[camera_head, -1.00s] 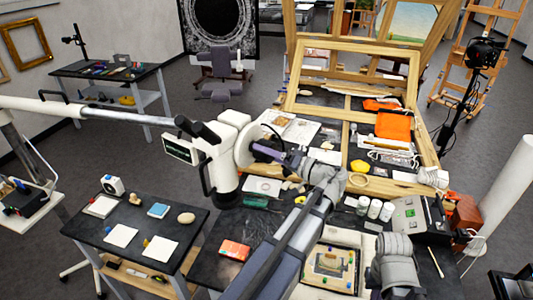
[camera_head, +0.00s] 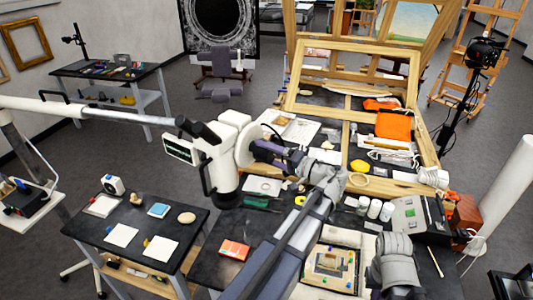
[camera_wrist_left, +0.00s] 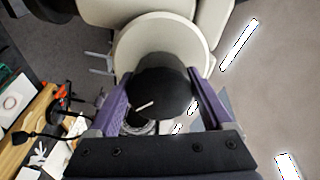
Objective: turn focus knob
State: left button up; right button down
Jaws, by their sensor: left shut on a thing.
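The white microscope (camera_head: 222,165) hangs on a long boom arm over the tables. A cream round housing (camera_head: 243,147) on its right side carries the focus knob. In the left wrist view the knob (camera_wrist_left: 163,88) is a black cylinder with a short white line on its face, in front of the cream housing (camera_wrist_left: 205,50). My left gripper (camera_head: 264,150) reaches it from the right. In the left wrist view its purple fingers (camera_wrist_left: 162,100) are on either side of the knob, shut on it. In the head view the gripper mostly hides the knob.
Below the microscope are a dark table (camera_head: 140,215) with white sheets and a dark bench with a red box (camera_head: 235,249). A wooden frame (camera_head: 355,75) stands behind. White jars (camera_head: 375,209) and a grey box (camera_head: 417,218) are at the right.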

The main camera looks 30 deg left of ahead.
aim_at(272, 155)
pick_arm(q)
jog(key=o, duration=1.2)
jog(key=shift+c, duration=0.2)
jog(key=shift+d, duration=0.1)
jog(key=d, duration=0.6)
jog(key=shift+s+d, duration=0.15)
jog(key=shift+d, duration=0.7)
jog(key=shift+f, duration=0.1)
